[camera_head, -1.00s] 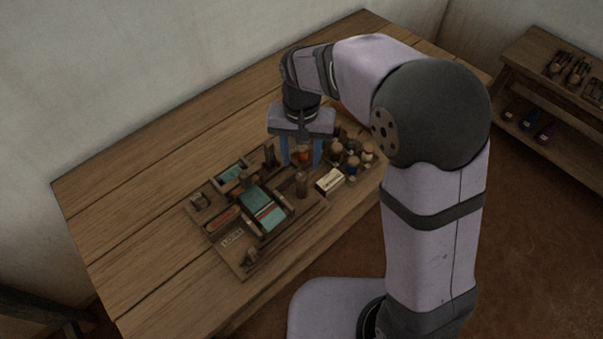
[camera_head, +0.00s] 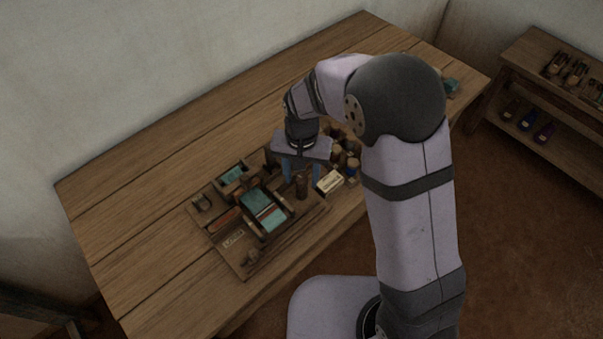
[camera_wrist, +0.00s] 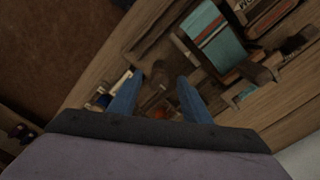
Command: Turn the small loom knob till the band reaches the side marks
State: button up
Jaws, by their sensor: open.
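The loom (camera_head: 205,225) is a flat wooden board with fittings on the table. My gripper (camera_head: 301,180) is open, fingers down, at the loom's right end. In the wrist view its blue fingertips (camera_wrist: 159,77) straddle a dark brown wooden piece (camera_wrist: 154,88), with no clear contact. An upright wooden peg (camera_head: 302,188) stands by the fingers. I cannot tell which piece is the small knob. The side marks are too small to make out.
A small pale labelled box (camera_head: 330,181) and several spools or jars (camera_head: 352,165) crowd the right side of my gripper. A teal item (camera_head: 450,86) lies at the table's far right. The table's left and back (camera_head: 130,190) are clear.

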jog(key=shift+f, duration=0.2)
jog(key=c, duration=1)
jog(key=shift+c, duration=0.2)
jog(key=shift+m, duration=0.3)
jog(key=m, duration=0.4)
jog(key=shift+a, duration=0.15)
jog(key=shift+w+m+p, duration=0.15)
jog(key=shift+m+p, duration=0.25)
jog(key=shift+m, duration=1.5)
